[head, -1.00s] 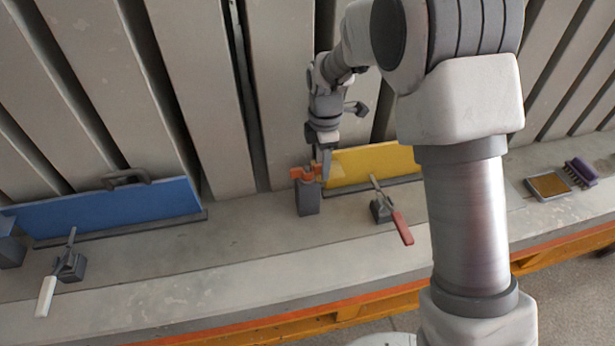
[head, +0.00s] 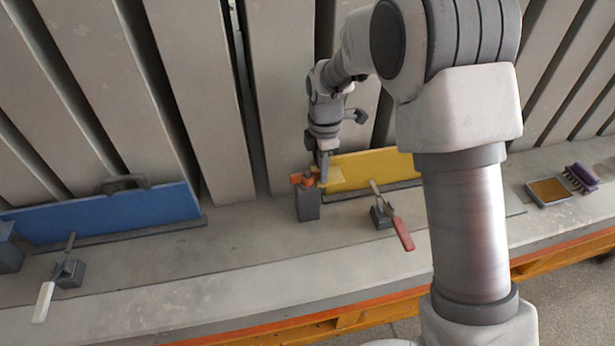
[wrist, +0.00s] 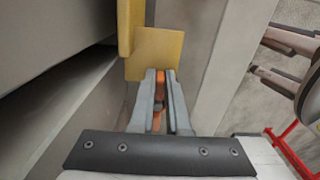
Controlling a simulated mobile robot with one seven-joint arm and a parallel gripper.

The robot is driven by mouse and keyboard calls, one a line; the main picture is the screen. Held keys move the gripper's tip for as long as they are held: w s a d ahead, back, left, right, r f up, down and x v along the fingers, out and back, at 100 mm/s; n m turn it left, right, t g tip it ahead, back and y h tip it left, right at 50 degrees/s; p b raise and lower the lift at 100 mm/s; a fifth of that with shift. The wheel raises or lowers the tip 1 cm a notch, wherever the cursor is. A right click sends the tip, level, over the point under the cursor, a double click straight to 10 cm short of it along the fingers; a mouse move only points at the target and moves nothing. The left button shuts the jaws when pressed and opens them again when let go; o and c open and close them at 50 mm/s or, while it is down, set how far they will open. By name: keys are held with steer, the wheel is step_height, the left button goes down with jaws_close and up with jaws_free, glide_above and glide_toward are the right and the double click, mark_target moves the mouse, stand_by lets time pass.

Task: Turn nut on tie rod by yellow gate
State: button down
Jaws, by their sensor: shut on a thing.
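The orange wing nut (head: 303,180) sits on top of a dark grey block (head: 307,204) at the left end of the yellow gate (head: 370,167). My gripper (head: 323,178) points down at the nut's right side. In the wrist view my gripper (wrist: 160,80) is shut on an orange wing of the nut (wrist: 157,118), which shows between its fingers. The yellow gate's end plate (wrist: 158,52) stands just beyond the fingertips. The tie rod itself is hidden.
A red-handled clamp (head: 392,222) stands in front of the yellow gate. A blue gate (head: 105,212) and a white-handled clamp (head: 58,278) are at left. A tray (head: 549,191) and a purple brush (head: 581,178) lie at right. The ledge's front is mostly clear.

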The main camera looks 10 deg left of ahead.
steer(key=n, duration=0.1)
steer(key=w+n, duration=0.1)
steer(key=n, duration=0.1)
steer(key=shift+a, duration=0.3)
